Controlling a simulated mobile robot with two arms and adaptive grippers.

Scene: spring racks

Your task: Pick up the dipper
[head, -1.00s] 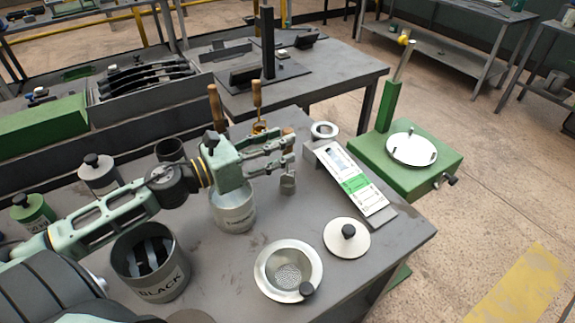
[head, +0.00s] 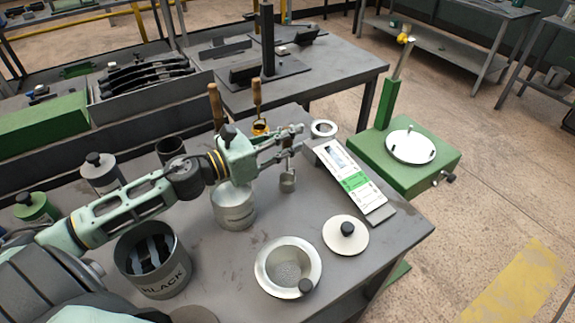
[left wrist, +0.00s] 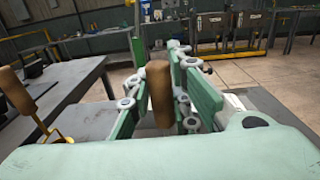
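The dipper is a small grey cup (head: 287,182) on an upright stem, low above or on the bench beside the tin. Its brown wooden handle (left wrist: 160,95) stands upright between my fingers in the left wrist view. My left gripper (head: 296,138) has its fingers around the handle, one on each side, and looks open. The handle seems close to the right-hand finger in the left wrist view; contact is unclear. In the head view the fingers hide most of the handle. My right gripper is not in view.
The tin (head: 235,208) stands under my left wrist. A wooden-handled brass tool (head: 257,95) stands close behind. The gauge board (head: 355,180), lid (head: 346,236), strainer bowl (head: 262,268) and black pot (head: 150,262) surround the front. Bare bench lies between the tin and lid.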

